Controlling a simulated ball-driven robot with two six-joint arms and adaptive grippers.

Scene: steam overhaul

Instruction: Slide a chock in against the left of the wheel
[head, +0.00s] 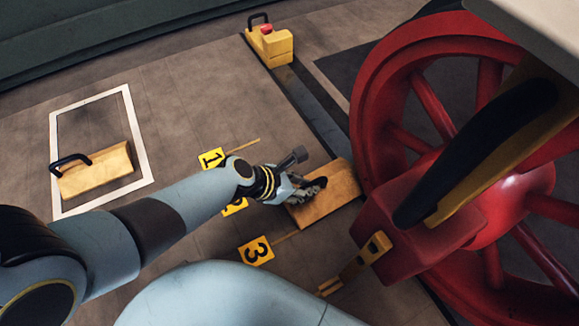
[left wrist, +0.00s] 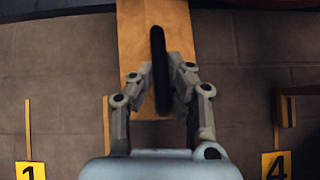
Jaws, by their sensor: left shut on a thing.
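A wooden wedge chock (head: 335,193) with a black handle lies on the floor by the lower left of the red wheel (head: 370,95). Its right end is close to the rim; I cannot tell whether they touch. My left gripper (head: 306,188) is shut on the chock's handle. In the left wrist view the fingers (left wrist: 162,80) close around the black handle, with the wooden chock (left wrist: 135,50) beneath. A second wooden chock (head: 95,172) with a black handle lies inside a white floor outline at the left. My right gripper is not in view.
A dark rail (head: 310,100) runs to the wheel from a yellow block (head: 272,48) with a black handle. Open floor lies left of the rail.

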